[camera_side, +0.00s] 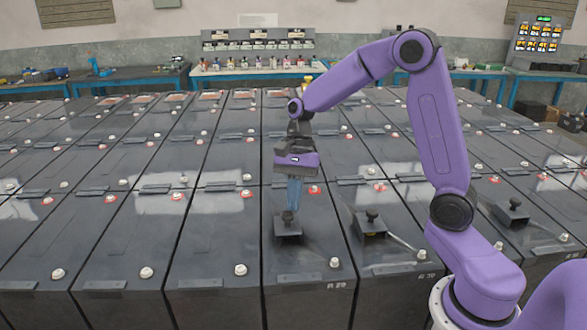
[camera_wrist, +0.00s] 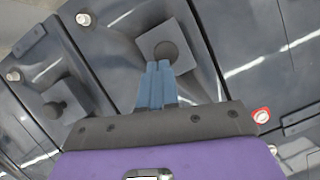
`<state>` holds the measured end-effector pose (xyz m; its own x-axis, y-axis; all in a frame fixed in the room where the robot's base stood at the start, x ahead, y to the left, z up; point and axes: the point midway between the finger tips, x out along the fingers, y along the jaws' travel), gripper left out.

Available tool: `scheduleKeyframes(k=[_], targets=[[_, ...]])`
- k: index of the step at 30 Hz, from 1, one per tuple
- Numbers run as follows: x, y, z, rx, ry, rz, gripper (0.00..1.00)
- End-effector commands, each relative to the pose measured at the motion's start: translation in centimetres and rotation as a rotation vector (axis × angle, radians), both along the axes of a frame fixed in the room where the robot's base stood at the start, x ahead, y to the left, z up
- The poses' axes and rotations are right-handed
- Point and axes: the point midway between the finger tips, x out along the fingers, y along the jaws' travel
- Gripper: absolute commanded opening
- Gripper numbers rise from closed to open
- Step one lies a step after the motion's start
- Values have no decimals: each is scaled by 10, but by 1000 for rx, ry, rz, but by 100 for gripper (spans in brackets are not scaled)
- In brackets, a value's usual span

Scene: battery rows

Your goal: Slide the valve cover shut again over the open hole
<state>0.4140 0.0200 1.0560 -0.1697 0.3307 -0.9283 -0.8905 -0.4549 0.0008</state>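The valve cover (camera_side: 288,236) is a dark square plate with a round knob, on the near battery in the middle of the side view. The cover also shows in the wrist view (camera_wrist: 182,32), top centre. My gripper (camera_side: 292,208) points down at it, its blue fingertips at or just behind the knob. In the wrist view the fingers (camera_wrist: 160,64) come together at their tips, with no clear gap and nothing seen between them. The tips overlap the knob's near edge; I cannot tell whether they touch it. No open hole is visible.
Similar knobbed covers sit on batteries to the right, one nearby (camera_side: 370,228) and one farther right (camera_side: 512,213). White and red terminal caps, such as one at the front (camera_side: 335,262), stand up from the battery tops. Workbenches line the back wall.

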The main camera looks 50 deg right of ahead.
Motion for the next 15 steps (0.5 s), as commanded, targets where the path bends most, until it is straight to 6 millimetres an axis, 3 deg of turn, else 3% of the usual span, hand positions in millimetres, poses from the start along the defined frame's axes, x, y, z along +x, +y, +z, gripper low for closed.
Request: scheduleKeyframes(k=[7, 15], targets=[[17, -34, 0, 0, 0, -6, 0], [27, -51, 54, 0, -7, -1, 0]])
